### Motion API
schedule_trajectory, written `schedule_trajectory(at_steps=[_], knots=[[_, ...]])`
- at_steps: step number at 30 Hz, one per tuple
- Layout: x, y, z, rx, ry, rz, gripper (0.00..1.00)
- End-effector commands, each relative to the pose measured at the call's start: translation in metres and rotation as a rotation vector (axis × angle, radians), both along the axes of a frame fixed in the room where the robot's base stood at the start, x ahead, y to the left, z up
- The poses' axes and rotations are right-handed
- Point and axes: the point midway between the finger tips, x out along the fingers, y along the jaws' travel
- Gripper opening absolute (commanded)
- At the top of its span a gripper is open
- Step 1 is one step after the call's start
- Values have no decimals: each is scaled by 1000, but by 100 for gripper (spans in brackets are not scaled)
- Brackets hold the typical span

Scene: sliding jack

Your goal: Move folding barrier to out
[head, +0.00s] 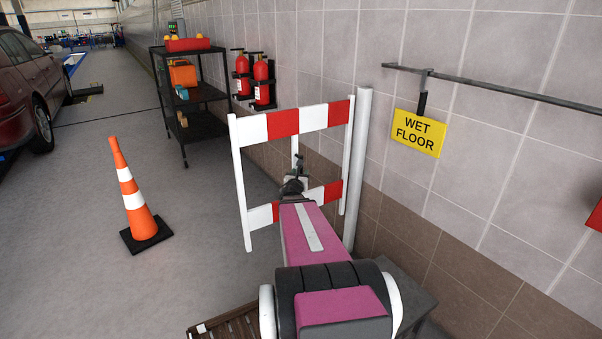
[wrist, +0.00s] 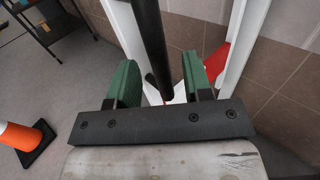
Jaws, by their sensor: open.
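The folding barrier (head: 283,122) stands upright beside the tiled wall, with white posts and red-and-white boards. Its lower board is partly hidden behind my arm. My gripper (head: 296,178) is in front of the barrier's opening, between the upper and lower boards, and looks small and dark there. In the wrist view my gripper (wrist: 160,70) has its green fingers apart. A black bar (wrist: 150,35) runs between them; I cannot tell whether they touch it or what it belongs to. White barrier posts (wrist: 246,40) and a red patch show beyond the fingers.
An orange cone (head: 134,195) stands on the floor at left. A black shelf cart (head: 190,105) and fire extinguishers (head: 262,80) are behind the barrier. A white pipe (head: 357,170) is right of it. A wet floor sign (head: 419,132) hangs from a wall rail. Floor between cone and barrier is clear.

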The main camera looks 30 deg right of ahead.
Motion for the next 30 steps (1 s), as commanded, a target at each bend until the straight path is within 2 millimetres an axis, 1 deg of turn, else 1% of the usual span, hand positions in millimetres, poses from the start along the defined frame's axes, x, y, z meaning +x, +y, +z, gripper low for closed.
schedule_trajectory(at_steps=[1, 6, 9, 12, 16, 30], knots=[[-11, 8, 1, 1, 1, 1, 46], [-37, 29, 2, 1, 1, 1, 46], [-49, 40, 1, 1, 1, 2, 46], [-57, 47, 1, 0, 0, 0, 46], [-60, 49, 1, -1, -1, 0, 46], [-59, 49, 0, 4, -3, -2, 46]])
